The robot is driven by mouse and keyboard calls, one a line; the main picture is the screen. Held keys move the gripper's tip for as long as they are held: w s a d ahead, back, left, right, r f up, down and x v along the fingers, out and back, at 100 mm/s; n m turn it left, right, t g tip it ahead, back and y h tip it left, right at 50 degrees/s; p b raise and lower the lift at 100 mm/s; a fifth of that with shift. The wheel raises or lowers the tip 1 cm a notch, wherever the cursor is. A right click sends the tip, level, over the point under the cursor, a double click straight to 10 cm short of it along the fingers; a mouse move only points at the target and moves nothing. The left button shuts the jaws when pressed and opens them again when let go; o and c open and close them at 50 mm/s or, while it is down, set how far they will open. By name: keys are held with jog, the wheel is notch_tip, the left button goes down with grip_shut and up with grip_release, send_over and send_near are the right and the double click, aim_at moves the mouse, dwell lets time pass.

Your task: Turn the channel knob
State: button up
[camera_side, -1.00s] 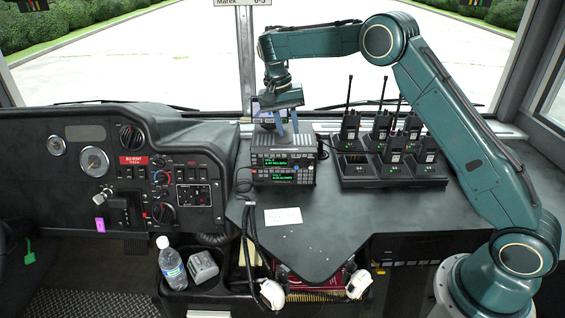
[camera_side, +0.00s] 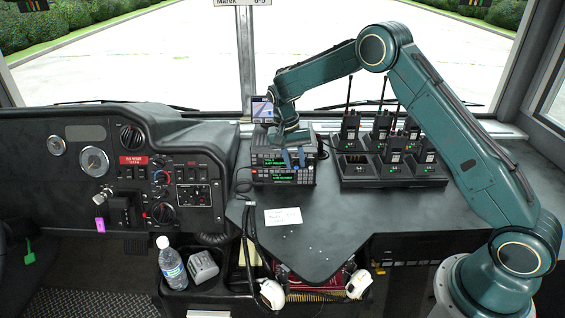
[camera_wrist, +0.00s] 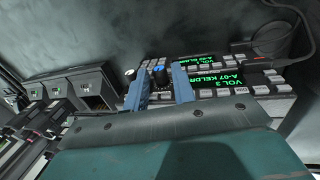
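Two stacked black radios (camera_side: 258,166) with green displays stand on the dark console; the wrist view shows them at an angle (camera_wrist: 240,72). My gripper (camera_side: 294,158) is in front of the right part of the radios' faces, fingers pointing down. In the wrist view my gripper's two blue fingers (camera_wrist: 159,78) are apart, with nothing visibly clamped. A dark knob with a blue part (camera_wrist: 158,71) shows between the fingertips; contact cannot be told. A pale-capped knob (camera_wrist: 129,74) shows just left of the left finger. I cannot read which knob is for channel.
Several handheld radios stand in a charger (camera_side: 395,180) to the right. A small screen (camera_side: 262,109) stands behind the radios. A paper note (camera_side: 283,216) lies in front, beside a black cable (camera_side: 247,228). The console front right is clear.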

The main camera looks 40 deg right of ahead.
jog(key=shift+f, duration=0.15)
grip_shut()
jog(key=shift+w+g+h, duration=0.1)
jog(key=shift+g+h, duration=0.2)
jog(key=shift+h, duration=0.1)
jog(key=shift+g, duration=0.3)
dwell(0.3)
grip_release()
